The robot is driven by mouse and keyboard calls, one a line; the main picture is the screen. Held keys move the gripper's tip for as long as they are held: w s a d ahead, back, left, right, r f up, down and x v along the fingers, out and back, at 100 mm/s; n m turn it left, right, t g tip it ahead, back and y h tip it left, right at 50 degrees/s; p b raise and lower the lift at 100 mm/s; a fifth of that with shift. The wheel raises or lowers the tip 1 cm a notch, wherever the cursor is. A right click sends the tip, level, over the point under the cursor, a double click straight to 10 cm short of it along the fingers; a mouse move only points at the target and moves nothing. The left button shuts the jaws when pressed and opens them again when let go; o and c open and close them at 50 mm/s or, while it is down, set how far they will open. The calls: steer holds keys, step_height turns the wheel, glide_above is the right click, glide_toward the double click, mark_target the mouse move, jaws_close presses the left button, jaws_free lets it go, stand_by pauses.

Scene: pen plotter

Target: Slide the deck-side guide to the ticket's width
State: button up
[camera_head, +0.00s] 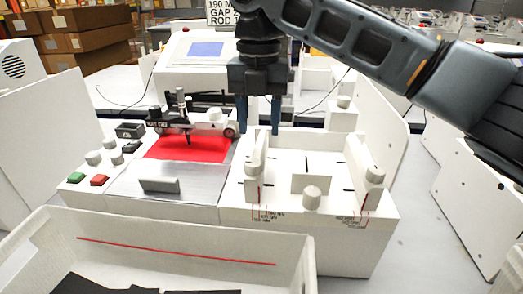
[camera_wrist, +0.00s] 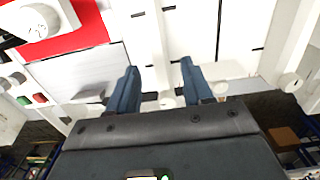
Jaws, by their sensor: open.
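The deck-side guide (camera_head: 256,155) is a white upright plate with a knob at its front end, at the left of the white feed tray (camera_head: 325,212). My gripper (camera_head: 259,130) points down, open, its two blue fingers apart over the far part of this guide. In the wrist view, the guide (camera_wrist: 154,45) runs as a white strip between the open fingers (camera_wrist: 158,75); I cannot tell whether either finger touches it. A white card (camera_head: 222,12) reads "190 M", "GAP" and "ROD"; my arm covers part of it.
The far-side guide (camera_head: 362,165) stands at the tray's right, with scale marks below. A small block and knob (camera_head: 311,195) are between. The pen carriage (camera_head: 205,122) and red sheet (camera_head: 190,148) lie left. An open white bin (camera_head: 180,235) is in front.

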mark_target(259, 148)
steer(key=shift+w+f, duration=0.2)
steer(key=shift+f, duration=0.3)
steer(key=shift+f+p, duration=0.35)
steer(key=shift+f, duration=3.1)
jaws_close()
